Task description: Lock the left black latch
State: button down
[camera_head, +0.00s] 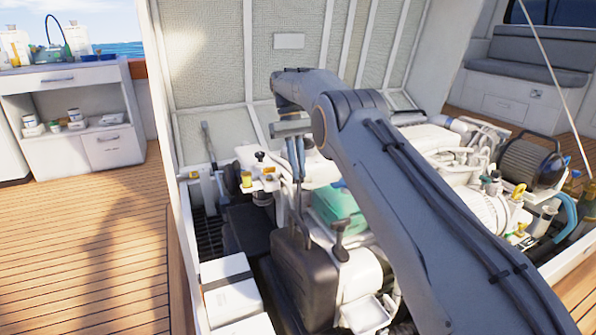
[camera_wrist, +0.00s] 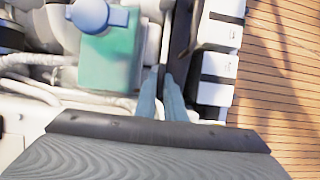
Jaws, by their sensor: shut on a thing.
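My gripper (camera_head: 298,176) reaches down from the end of my arm over the black box (camera_head: 306,278) in the engine hatch. Its two blue-grey fingers are close together and shut on the left black latch (camera_head: 298,200), a thin dark upright piece at the box's top edge. The fingertips hide part of this latch, so its exact angle is hard to tell. In the wrist view, my gripper (camera_wrist: 167,76) shows with its fingertips around a small dark part. Another black latch (camera_head: 339,230), with a T-shaped top, stands to the right, apart from my fingers.
A green container (camera_head: 337,205) lies behind the black box; its blue cap (camera_wrist: 90,14) shows in the wrist view. White boxes (camera_head: 230,290) stand to the left. Engine parts and hoses crowd the right. The raised hatch lid (camera_head: 210,70) stands behind. Open wooden deck (camera_head: 90,240) lies left.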

dwell(0.4)
jog(key=c, duration=1.8)
grip_release()
jog(key=shift+c, duration=0.2)
